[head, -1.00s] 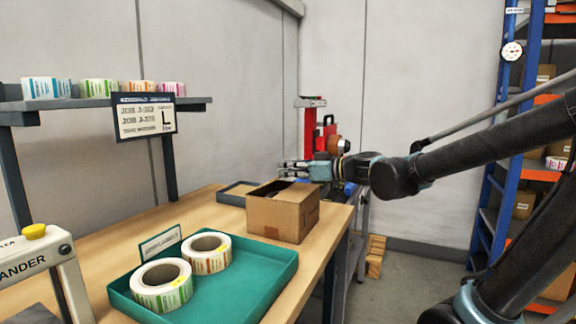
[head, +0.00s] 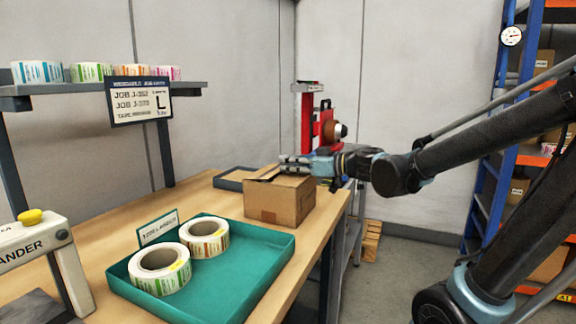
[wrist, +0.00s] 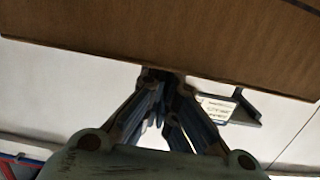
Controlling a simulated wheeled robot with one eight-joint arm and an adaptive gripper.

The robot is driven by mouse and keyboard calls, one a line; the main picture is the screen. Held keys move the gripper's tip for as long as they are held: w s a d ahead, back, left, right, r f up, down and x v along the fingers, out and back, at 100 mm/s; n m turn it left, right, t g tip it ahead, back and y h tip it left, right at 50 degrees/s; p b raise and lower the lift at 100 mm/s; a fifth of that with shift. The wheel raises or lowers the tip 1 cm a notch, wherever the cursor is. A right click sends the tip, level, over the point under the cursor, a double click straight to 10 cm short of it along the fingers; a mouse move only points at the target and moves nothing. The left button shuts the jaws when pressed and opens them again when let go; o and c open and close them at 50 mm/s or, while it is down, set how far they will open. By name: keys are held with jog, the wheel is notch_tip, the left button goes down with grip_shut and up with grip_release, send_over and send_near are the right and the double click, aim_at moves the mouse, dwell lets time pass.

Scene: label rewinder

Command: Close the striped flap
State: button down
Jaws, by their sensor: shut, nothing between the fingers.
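An open-topped cardboard box (head: 285,205) stands near the right edge of the wooden bench. A thin brown flap (head: 264,173) shows raised at its left rim; I cannot make out stripes on it. My gripper (head: 284,163) is shut and empty, at the box's far top edge, fingers pointing left. In the wrist view a broad brown cardboard panel (wrist: 170,45) spans the top, right by the shut fingertips (wrist: 158,78). I cannot tell whether they touch it, or which panel of the box it is.
A teal tray (head: 240,285) with two label rolls (head: 160,271) stands in front of the box. A dark shallow tray (head: 232,180) lies behind it. A red machine (head: 318,128) stands beyond. A sign (head: 141,107) hangs from the shelf at left.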

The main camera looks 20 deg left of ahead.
jog(key=shift+s+d+r, duration=0.6)
jog(key=shift+s+d, duration=0.1)
jog(key=shift+d, duration=5.15)
jog(key=n+g+h, duration=0.2)
jog(key=g+h, duration=0.3)
send_near(275, 171)
jog(key=s, duration=0.1)
jog(key=s+r, duration=0.1)
jog(key=s, duration=0.1)
jog(key=shift+s+a+r, duration=0.1)
jog(key=shift+a+r, duration=0.15)
jog(key=a+h, duration=0.1)
jog(key=a+r+h, duration=0.1)
jog(key=h, duration=0.1)
jog(key=a+r+g+h, duration=0.1)
jog(key=a, duration=0.1)
jog(key=shift+h, duration=0.4)
jog(key=w+a+r+m+t+h, duration=0.2)
jog(key=a+r+t+h, duration=0.1)
jog(key=a+r+h, duration=0.4)
jog(key=shift+h, duration=0.5)
jog(key=d+f, duration=0.1)
jog(key=f, duration=0.3)
jog(key=d+f, duration=0.1)
jog(key=f, duration=0.7)
jog(key=shift+s+d+f, duration=0.3)
jog(key=shift+s+d, duration=0.05)
jog(key=shift+d, duration=0.05)
